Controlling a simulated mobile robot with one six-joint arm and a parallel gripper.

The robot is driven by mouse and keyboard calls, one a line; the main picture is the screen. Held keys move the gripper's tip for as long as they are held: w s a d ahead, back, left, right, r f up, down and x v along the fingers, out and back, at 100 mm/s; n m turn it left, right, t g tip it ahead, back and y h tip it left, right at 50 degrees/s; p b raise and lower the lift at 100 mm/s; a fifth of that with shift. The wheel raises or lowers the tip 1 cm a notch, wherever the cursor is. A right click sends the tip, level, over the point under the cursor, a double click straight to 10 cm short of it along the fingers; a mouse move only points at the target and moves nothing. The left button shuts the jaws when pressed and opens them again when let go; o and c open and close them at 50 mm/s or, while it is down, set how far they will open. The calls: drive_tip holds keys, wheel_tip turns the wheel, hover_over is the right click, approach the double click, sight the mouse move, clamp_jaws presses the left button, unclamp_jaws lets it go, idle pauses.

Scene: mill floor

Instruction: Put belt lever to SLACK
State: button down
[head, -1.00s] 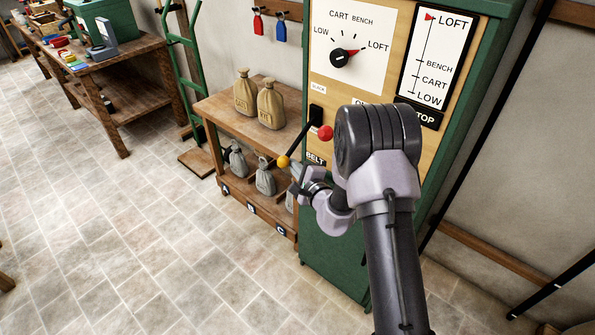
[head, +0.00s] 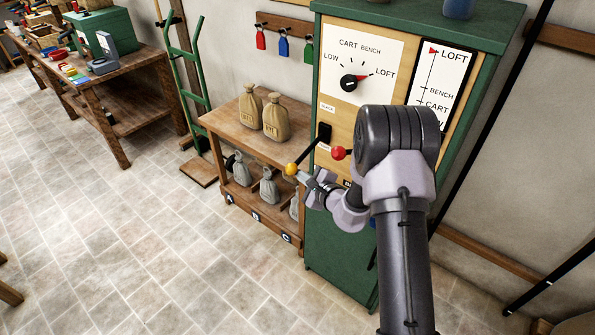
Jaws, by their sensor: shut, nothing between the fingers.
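The belt lever, a black rod with a yellow ball knob (head: 291,169), sticks out from a black slot (head: 323,133) on the left edge of the panel. The rod slants down and out towards the lower left. A small SLACK label (head: 327,107) sits above the slot. The BELT label lower down is hidden now behind my arm. My gripper (head: 305,180) is shut, with its fingers just below and right of the yellow knob. I cannot tell whether they touch it.
A red ball knob (head: 338,153) sits close right of the lever, beside my arm. The green cabinet (head: 335,250) carries a dial (head: 349,82). A wooden stand (head: 228,123) with sacks is just left. Open tiled floor (head: 120,240) lies left.

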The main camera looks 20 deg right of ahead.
sight(295, 164)
drive_tip(key=shift+s+a+r+m+g+p, duration=0.1)
drive_tip(key=shift+r+m+g+p, duration=0.1)
drive_tip(key=shift+r+p, duration=0.6)
drive_tip(key=shift+s+a+r+m+g+p, duration=0.1)
drive_tip(key=shift+r+m+p, duration=0.15)
drive_tip(key=shift+r, duration=0.9)
